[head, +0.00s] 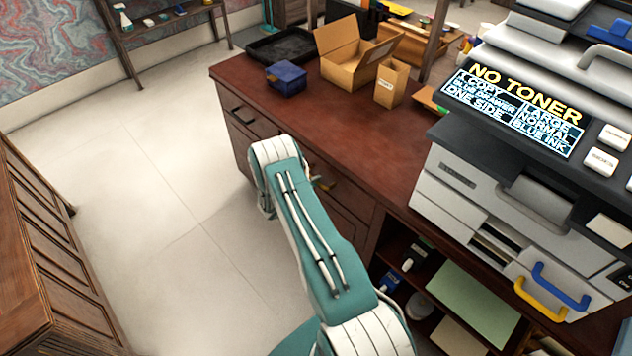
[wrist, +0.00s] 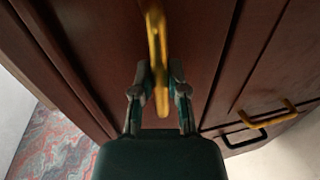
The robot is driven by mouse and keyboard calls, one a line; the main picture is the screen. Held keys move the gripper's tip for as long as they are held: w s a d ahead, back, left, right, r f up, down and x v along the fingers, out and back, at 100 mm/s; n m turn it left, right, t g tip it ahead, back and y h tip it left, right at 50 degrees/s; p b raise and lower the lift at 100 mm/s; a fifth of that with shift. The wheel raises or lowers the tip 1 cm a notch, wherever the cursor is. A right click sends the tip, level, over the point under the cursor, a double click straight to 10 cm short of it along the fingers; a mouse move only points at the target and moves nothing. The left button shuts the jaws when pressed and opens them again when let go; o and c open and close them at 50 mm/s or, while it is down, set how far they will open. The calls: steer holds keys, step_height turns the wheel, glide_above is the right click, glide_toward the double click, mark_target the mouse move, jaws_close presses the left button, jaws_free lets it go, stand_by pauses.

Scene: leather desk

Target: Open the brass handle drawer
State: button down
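The brass handle (wrist: 158,50) stands out from a dark red-brown wooden front in the wrist view. A small part of the brass handle (head: 323,184) shows beside my arm in the head view, on the front of the desk (head: 345,190). My gripper (wrist: 160,72) has one finger on each side of the handle, with the tips close to it. I cannot tell whether both fingers press on it. The drawer front looks flush with the desk front, though my arm hides much of it in the head view. My gripper is hidden behind my arm there.
The wrist view also shows another brass-coloured handle (wrist: 268,115) and a black handle (wrist: 245,137). A printer (head: 500,190) stands at the right. A cardboard box (head: 350,70) and a blue box (head: 286,79) are on the desktop. Open floor (head: 150,190) lies left of the desk.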

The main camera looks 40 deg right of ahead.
steer(key=shift+f, duration=0.1)
steer(key=f+v, duration=0.3)
steer(key=v, duration=1.2)
steer(key=a+f+v, duration=0.1)
steer(key=f+v, duration=0.2)
steer(key=v, duration=1.3)
steer(key=shift+a+f, duration=0.3)
steer(key=shift+a, duration=0.15)
steer(key=shift+s, duration=0.1)
steer(key=c, duration=0.6)
jaws_free()
steer(key=shift+c, duration=0.2)
steer(key=shift+r, duration=0.1)
steer(key=w+v, duration=0.1)
steer(key=v, duration=1.1)
steer(key=shift+s, duration=0.25)
